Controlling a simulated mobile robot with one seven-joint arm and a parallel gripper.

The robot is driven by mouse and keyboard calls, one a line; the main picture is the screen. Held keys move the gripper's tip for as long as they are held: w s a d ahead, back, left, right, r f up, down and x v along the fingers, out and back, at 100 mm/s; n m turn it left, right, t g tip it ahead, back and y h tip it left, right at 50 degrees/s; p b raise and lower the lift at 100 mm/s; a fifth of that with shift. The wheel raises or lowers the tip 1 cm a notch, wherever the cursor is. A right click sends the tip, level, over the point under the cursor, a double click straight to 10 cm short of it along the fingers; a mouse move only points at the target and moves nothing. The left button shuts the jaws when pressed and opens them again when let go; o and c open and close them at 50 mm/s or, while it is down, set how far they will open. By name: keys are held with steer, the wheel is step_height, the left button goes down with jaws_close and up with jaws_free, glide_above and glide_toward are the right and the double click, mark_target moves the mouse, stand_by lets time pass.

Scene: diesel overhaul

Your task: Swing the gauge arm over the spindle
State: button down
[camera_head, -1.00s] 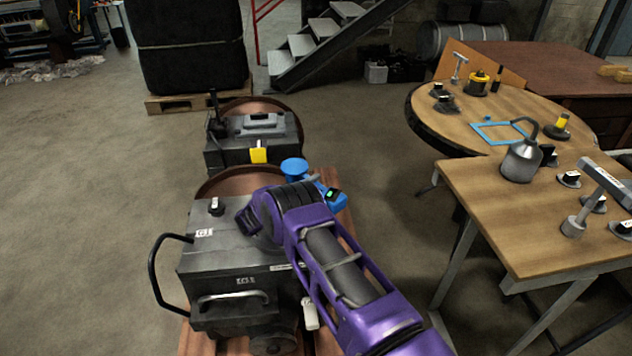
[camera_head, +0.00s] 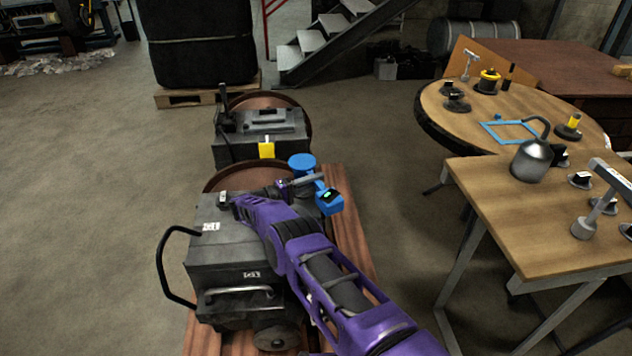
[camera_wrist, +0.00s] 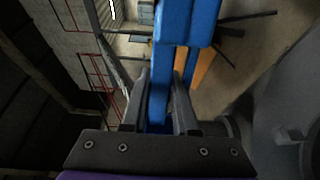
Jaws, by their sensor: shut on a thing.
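My gripper (camera_head: 303,183) is at the bar between head and gauge body. In the wrist view the blue bar (camera_wrist: 185,22) runs down between the two dark fingers of my gripper (camera_wrist: 160,98), which are shut on it. I cannot make out the spindle; my purple arm covers part of the near machine.
The near dark machine (camera_head: 235,277) has a black side handle and a front bar. A second machine (camera_head: 262,142) with a yellow tag stands behind it. To the right, a wooden table (camera_head: 500,235) holds a grey can (camera_head: 532,160) and other items. Open floor lies left.

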steer(key=shift+r, duration=0.1)
stand_by(0.3)
steer(key=c, duration=0.7)
jaws_free()
